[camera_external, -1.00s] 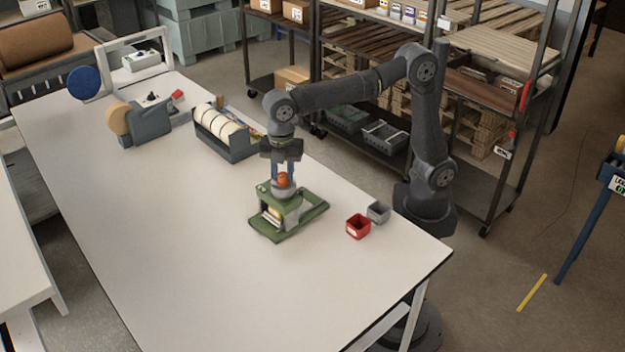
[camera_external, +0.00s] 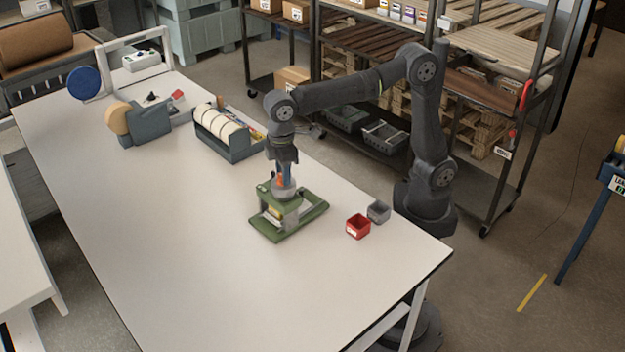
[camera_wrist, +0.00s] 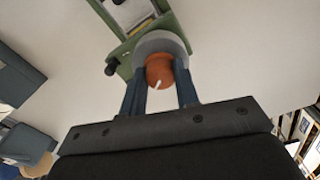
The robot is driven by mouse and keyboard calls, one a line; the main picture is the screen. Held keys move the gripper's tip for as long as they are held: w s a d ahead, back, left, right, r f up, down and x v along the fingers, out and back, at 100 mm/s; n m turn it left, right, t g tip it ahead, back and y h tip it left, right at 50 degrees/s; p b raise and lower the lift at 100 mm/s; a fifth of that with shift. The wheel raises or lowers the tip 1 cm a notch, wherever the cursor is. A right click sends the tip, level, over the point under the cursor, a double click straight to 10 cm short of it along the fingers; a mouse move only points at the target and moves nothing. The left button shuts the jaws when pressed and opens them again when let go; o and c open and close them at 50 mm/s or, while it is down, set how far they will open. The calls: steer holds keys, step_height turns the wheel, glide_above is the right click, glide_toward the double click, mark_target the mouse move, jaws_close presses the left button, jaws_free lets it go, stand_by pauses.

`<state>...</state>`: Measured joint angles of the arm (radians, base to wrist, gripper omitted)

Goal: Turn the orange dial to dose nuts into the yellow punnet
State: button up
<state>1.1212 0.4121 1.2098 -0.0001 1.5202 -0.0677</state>
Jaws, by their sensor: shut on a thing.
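The orange dial (camera_wrist: 159,70) sits on a round grey base (camera_wrist: 160,42) on top of the green dispenser (camera_external: 300,222). My gripper (camera_wrist: 160,72) points down over it, with its blue fingers on opposite sides, shut on the dial. The dial's white mark points toward my palm in the wrist view. In the external view the dial (camera_external: 281,181) is partly covered by a finger. A small yellowish thing (camera_external: 272,213) shows low in the dispenser, possibly the yellow punnet. I cannot make out its contents or any nuts.
A red bin (camera_external: 358,227) and a grey bin (camera_external: 378,211) stand right of the dispenser. A rack of rolls (camera_external: 225,133) and a blue-grey device (camera_external: 150,127) stand farther back. The table's near left part is clear.

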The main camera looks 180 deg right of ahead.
steer(key=m, duration=0.6)
steer(key=shift+m, duration=0.4)
stand_by(0.3)
steer(key=o, duration=1)
steer(key=shift+c, duration=0.2)
steer(key=shift+r, duration=0.15)
step_height(320, 180, up, 17)
steer(key=shift+r, duration=0.1)
step_height(320, 180, down, 18)
steer(key=shift+r, duration=0.25)
stand_by(0.5)
